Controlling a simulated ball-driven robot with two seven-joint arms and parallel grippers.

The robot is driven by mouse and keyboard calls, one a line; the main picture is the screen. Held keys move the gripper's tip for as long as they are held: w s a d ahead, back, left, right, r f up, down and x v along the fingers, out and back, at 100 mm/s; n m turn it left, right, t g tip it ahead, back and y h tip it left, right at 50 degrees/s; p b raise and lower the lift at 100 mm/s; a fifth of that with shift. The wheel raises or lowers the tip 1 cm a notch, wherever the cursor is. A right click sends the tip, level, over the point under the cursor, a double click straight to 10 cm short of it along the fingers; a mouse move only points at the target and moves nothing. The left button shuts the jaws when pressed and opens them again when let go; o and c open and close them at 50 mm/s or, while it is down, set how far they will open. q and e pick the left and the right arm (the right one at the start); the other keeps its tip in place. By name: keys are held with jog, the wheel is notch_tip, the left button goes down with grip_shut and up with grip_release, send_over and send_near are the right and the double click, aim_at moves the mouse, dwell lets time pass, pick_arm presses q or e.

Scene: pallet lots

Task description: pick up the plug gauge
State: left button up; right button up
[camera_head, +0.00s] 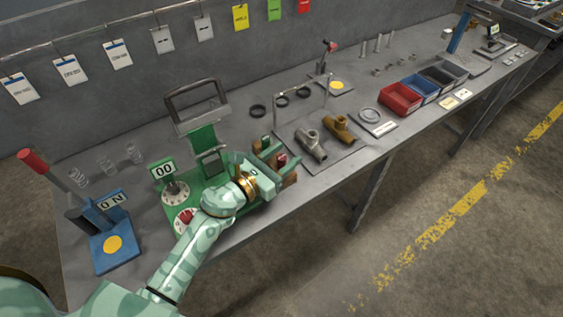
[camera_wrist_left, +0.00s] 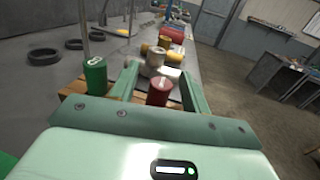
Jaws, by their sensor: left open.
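A wooden stand (camera_wrist_left: 72,88) holds a green-topped cylinder (camera_wrist_left: 95,75) and a red-topped cylinder (camera_wrist_left: 158,91), which look like plug gauge handles; I cannot tell whether they are separate pieces. In the head view the green top (camera_head: 265,141) and red top (camera_head: 282,159) stand beside the green fixture. My left gripper (camera_head: 277,156) is open at the stand. In the wrist view its fingers (camera_wrist_left: 158,84) lie on either side of the red top, with the green top outside the left finger. Contact is not clear. The lower parts of the cylinders are hidden. My right gripper is not in view.
A green fixture with a dial (camera_head: 176,191) stands left of the gripper. A tray with a grey pipe fitting (camera_head: 311,144) and a brown one (camera_head: 341,128) lies to the right. Black rings (camera_head: 258,111) lie behind. The bench's front edge is close.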

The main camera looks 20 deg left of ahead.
pick_arm(q)
jog(key=shift+w+d+f, duration=0.1)
jog(key=shift+w+d, duration=0.25)
jog(key=shift+w, duration=0.3)
grip_shut()
